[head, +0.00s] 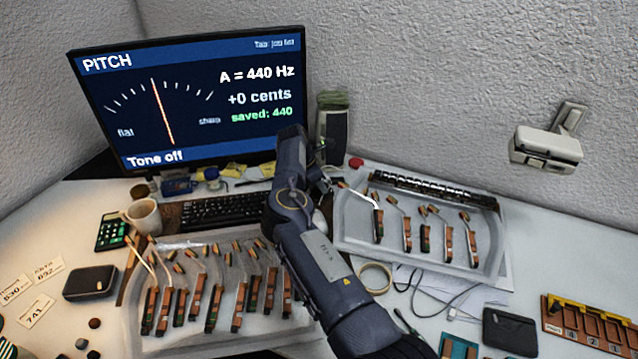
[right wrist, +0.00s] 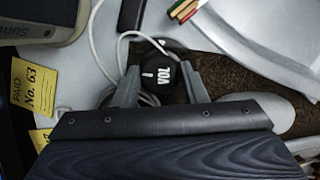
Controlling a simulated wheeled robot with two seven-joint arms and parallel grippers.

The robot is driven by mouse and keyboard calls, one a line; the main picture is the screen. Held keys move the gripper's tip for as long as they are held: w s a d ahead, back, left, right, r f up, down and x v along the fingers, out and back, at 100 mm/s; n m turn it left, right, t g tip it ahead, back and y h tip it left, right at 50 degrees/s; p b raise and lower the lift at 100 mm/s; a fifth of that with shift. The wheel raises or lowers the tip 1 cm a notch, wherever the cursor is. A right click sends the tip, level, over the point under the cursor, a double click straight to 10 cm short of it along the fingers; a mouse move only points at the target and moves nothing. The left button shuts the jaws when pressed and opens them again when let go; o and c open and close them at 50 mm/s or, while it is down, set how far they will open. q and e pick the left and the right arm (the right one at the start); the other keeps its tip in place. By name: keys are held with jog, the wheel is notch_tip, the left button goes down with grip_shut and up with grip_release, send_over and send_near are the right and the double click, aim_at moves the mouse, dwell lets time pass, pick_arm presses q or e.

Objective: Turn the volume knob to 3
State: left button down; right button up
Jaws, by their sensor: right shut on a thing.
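The volume knob (right wrist: 160,72) is a round black knob marked "VOL" with a short white line. In the right wrist view it sits between the two grey fingers of my right gripper (right wrist: 157,82), which is shut on it. No scale numbers can be read around the knob, so its setting cannot be told. In the head view my right arm reaches up the middle of the desk and hides the knob. The monitor (head: 190,100) reads "A = 440 Hz", "+0 cents" and "Tone off". My left gripper is not in view.
A keyboard (head: 222,211) lies left of my arm. Trays of hammer parts stand at the left front (head: 190,338) and right (head: 345,235). A speaker (head: 333,130) stands behind. A white cable (right wrist: 96,45) and a yellow "PAID No. 63" tag (right wrist: 36,88) lie near the knob.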

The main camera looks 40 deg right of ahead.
jog(key=o, duration=1)
jog(key=shift+c, duration=0.2)
jog(key=v, duration=0.7)
jog(key=shift+r+b, duration=0.35)
jog(key=shift+a, duration=0.1)
